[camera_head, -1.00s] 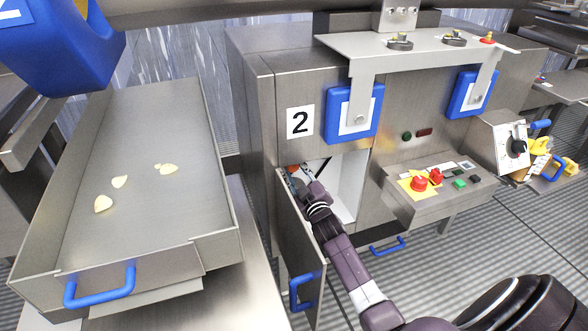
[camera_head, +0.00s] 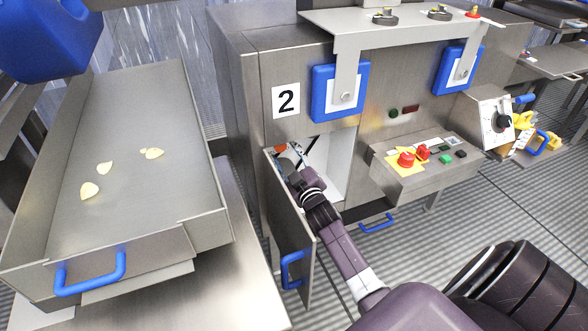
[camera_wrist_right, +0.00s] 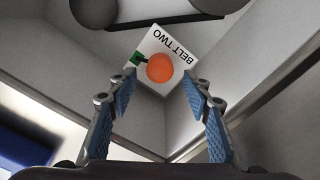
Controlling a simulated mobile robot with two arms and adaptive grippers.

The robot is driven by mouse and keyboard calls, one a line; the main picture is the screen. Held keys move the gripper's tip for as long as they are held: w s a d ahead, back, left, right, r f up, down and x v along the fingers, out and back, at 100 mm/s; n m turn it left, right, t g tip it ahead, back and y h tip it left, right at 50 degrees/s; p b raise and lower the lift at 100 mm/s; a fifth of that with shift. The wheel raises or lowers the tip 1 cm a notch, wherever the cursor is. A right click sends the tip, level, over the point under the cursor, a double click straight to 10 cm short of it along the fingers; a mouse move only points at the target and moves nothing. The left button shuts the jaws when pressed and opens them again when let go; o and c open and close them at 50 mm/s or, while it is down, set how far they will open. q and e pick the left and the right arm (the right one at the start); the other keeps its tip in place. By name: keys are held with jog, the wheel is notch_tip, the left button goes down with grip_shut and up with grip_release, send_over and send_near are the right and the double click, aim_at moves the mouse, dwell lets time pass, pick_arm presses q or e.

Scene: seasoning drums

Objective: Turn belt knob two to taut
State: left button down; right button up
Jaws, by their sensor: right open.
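Belt knob two is a round orange knob (camera_wrist_right: 159,68) on a white plate (camera_wrist_right: 153,38) marked "BELT TWO". A short dark piece sticks out from the knob's left side towards a green patch (camera_wrist_right: 134,59) on the plate. In the head view the right gripper (camera_head: 284,168) reaches into the cabinet opening. My left gripper is not in view.
The cabinet door (camera_head: 291,235) stands open left of my right arm. A control box (camera_head: 425,160) with red and green buttons juts out to the right. A steel tray (camera_head: 120,215) with several pale chips lies at the left. Dark rollers (camera_wrist_right: 150,8) show above the knob.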

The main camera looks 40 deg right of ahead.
jog(key=v, duration=0.9)
jog(key=shift+s, duration=0.2)
